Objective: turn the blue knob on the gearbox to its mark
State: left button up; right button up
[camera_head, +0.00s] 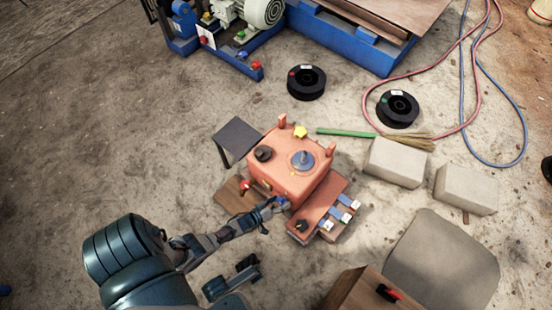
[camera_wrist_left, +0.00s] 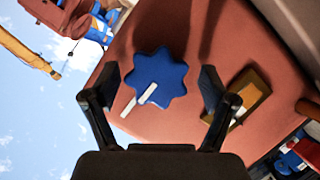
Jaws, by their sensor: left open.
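The orange-red gearbox (camera_head: 290,176) stands in the middle of the head view. In the left wrist view the blue star-shaped knob (camera_wrist_left: 160,73) sits on its red face (camera_wrist_left: 195,130). A white line on the knob lies close to a white mark (camera_wrist_left: 128,108) on the face. The two run nearly parallel, slightly offset in this view. My left gripper (camera_head: 268,212) is at the gearbox's near side. Its fingers (camera_wrist_left: 155,95) are open on either side of the knob, with gaps showing. A dark jaw-like part (camera_head: 232,280) nearby may be my right gripper; its state is unclear.
A ledge with several blue-and-white switches (camera_head: 340,213) juts from the gearbox's right front. A dark small table (camera_head: 237,137) stands behind left. Pale blocks (camera_head: 397,162), a broom and black reels (camera_head: 306,82) lie beyond. A wooden box (camera_head: 365,292) is at the bottom right. Floor left is clear.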

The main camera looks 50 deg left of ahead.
pick_arm(q)
jog(key=v, duration=1.2)
jog(key=shift+f, duration=0.1)
